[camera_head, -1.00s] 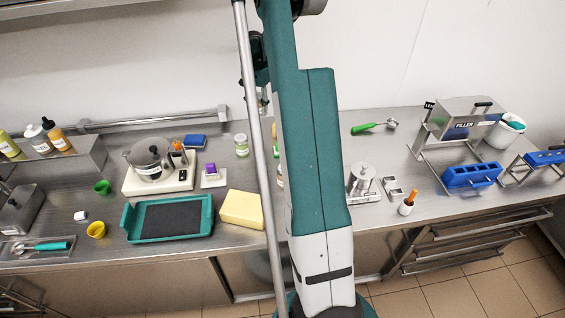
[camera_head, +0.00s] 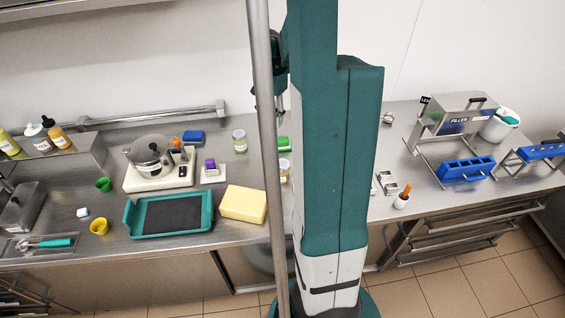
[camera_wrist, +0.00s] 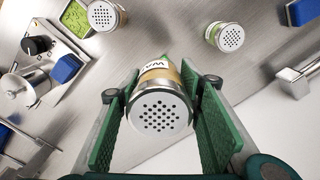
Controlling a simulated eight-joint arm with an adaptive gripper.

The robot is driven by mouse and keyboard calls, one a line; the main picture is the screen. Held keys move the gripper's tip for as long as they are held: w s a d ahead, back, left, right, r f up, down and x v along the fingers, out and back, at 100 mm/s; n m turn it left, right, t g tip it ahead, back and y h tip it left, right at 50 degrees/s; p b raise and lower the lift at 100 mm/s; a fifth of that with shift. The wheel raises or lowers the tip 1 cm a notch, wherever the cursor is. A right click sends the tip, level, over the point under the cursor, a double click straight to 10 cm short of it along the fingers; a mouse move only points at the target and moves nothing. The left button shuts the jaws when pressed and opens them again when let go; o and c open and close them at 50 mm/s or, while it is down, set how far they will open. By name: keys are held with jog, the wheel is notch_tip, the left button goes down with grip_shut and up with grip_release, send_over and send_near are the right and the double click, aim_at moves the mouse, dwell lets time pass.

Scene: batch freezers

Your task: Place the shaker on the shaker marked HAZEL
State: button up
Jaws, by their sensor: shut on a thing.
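My gripper (camera_wrist: 163,100) is shut on a shaker (camera_wrist: 160,112) with a pierced silver lid and a pale label, of which only part shows. The lid faces the wrist camera. A second shaker (camera_wrist: 103,15) stands beside a green item in the wrist view; it shows in the head view (camera_head: 284,171), partly behind my arm. A third shaker (camera_wrist: 230,37) stands alone in the wrist view and near the wall in the head view (camera_head: 240,141). I cannot read HAZEL on either standing shaker. In the head view the held shaker is hidden.
The green item (camera_head: 283,144) lies close to the second shaker. A blue block (camera_head: 193,137) lies near the wall rail (camera_head: 160,119).

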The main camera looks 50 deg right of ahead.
jog(key=s+a+r+p, duration=0.1)
jog(key=s+a, duration=0.7)
jog(key=s, duration=0.3)
jog(key=shift+a+r+p, duration=0.15)
jog(key=shift+r+p, duration=0.15)
jog(key=shift+r, duration=0.05)
send_over(282, 163)
jog(key=shift+s+f, duration=0.1)
jog(key=shift+f, duration=2.8)
jog(key=shift+f, duration=2.1)
jog(key=shift+f, duration=0.15)
jog(key=o, duration=1)
jog(key=shift+c, duration=0.2)
